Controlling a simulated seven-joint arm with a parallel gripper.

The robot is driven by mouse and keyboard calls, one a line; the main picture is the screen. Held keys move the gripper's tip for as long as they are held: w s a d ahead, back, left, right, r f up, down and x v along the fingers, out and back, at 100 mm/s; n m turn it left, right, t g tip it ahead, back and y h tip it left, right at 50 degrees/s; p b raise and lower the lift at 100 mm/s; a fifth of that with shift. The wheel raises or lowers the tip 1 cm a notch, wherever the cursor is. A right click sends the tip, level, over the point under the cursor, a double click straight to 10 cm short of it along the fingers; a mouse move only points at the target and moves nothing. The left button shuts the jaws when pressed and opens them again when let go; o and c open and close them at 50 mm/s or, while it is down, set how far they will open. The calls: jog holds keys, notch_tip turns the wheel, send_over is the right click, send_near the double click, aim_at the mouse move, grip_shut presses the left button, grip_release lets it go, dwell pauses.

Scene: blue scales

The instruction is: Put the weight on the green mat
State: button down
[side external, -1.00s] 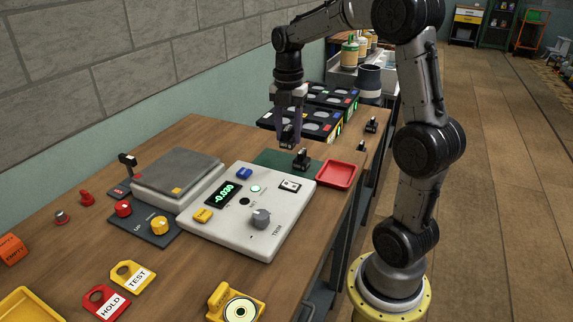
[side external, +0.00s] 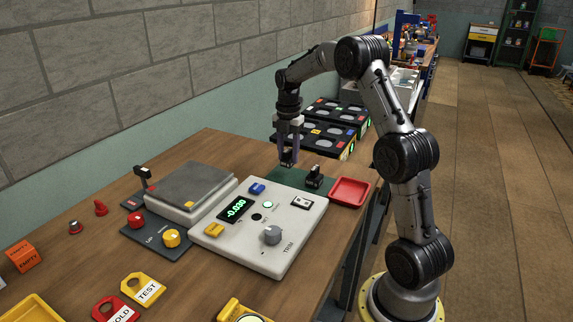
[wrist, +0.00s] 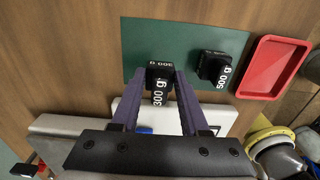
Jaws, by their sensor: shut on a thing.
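My gripper (side external: 288,162) is shut on a small black weight (wrist: 158,80) marked 300 g, with one finger on each side of it. The held weight is over the left part of the green mat (wrist: 195,34); I cannot tell whether its base touches the mat. In the side view the mat (side external: 322,187) lies behind the scale's control panel. A second black weight (wrist: 213,68), marked 500 g, stands on the mat to the right of my gripper; it also shows in the side view (side external: 315,178).
A red tray (side external: 349,191) lies right of the mat. The white control panel (side external: 262,224) reads -0.030. The grey scale platform (side external: 192,187) stands left of it. Dark units with round grey pads (side external: 325,134) stand behind. The mat's upper part is clear in the wrist view.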

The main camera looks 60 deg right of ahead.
aim_at(286, 164)
jog(key=shift+w+d+f, duration=0.2)
jog(key=shift+w+f, duration=0.1)
jog(key=shift+f, duration=0.05)
jog(key=shift+w+d+f, duration=0.1)
jog(key=shift+f, duration=0.8)
jog(key=shift+w+d+f, duration=0.1)
jog(key=shift+f, duration=0.8)
jog(key=shift+f, duration=0.15)
jog(key=shift+c, duration=2.1)
grip_release()
